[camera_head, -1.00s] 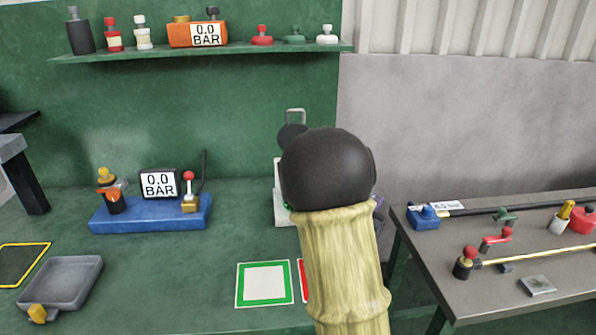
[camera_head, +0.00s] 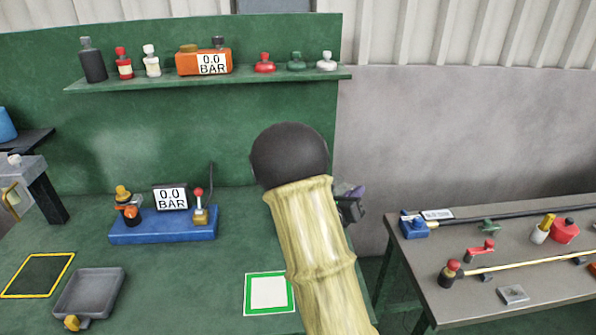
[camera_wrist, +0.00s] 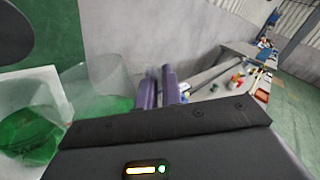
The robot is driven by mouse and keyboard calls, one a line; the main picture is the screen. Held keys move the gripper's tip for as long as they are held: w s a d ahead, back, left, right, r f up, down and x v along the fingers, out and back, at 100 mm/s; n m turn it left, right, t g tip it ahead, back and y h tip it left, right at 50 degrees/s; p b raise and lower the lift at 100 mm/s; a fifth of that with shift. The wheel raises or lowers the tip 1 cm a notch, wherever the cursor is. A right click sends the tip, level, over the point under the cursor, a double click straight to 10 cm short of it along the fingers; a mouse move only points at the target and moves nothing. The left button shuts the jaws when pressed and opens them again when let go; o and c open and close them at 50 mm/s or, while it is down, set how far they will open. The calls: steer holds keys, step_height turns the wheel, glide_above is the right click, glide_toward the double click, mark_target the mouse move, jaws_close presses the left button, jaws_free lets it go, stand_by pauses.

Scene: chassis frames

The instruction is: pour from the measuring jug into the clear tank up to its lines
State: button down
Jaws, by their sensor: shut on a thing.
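My gripper (camera_head: 350,203) shows only in part beyond my arm in the head view. In the wrist view its purple fingers (camera_wrist: 160,88) are close together, shut on what looks like the measuring jug (camera_wrist: 97,82). The jug is a clear, pale vessel just left of the fingers; its grip point is not plain. At the lower left of the wrist view is a clear vessel (camera_wrist: 30,135), likely the tank, showing green. I cannot tell whether the green is liquid or the bench seen through it. Its lines cannot be made out. My arm hides jug and tank in the head view.
A white panel (camera_wrist: 45,85) stands by the clear vessels. On the bench are a green-bordered square (camera_head: 269,293), a grey tray (camera_head: 90,293) and a blue gauge stand (camera_head: 163,228). A shelf (camera_head: 210,81) runs above. A side table (camera_head: 480,260) with tools stands right.

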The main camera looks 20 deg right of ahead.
mark_target(346, 185)
steer(key=w+r+n+p, duration=0.1)
steer(key=a+r+p, duration=0.1)
steer(key=r+p, duration=0.1)
steer(key=w+r+n+p, duration=0.1)
steer(key=shift+w+a+r+n+p, duration=0.15)
steer(key=shift+w+a+n+p, duration=0.15)
steer(key=shift+p, duration=0.1)
steer(key=shift+w+a+n+p, duration=0.2)
steer(key=shift+w+n+p, duration=0.25)
steer(key=shift+n+p, duration=0.1)
steer(key=r+n+p, duration=0.1)
steer(key=w+p, duration=0.1)
steer(key=shift+a+r+n+p, duration=0.3)
steer(key=shift+r+n+p, duration=0.05)
steer(key=shift+p, duration=0.05)
steer(key=shift+w+a+r, duration=0.1)
steer(key=shift+w+a, duration=0.1)
steer(key=shift+w, duration=0.1)
steer(key=shift+r+p, duration=0.1)
steer(key=shift+p, duration=0.2)
steer(key=shift+w+a+r+n+p, duration=0.35)
steer(key=shift+w+r+n+p, duration=0.2)
steer(key=shift+n+p, duration=0.4)
stand_by(0.5)
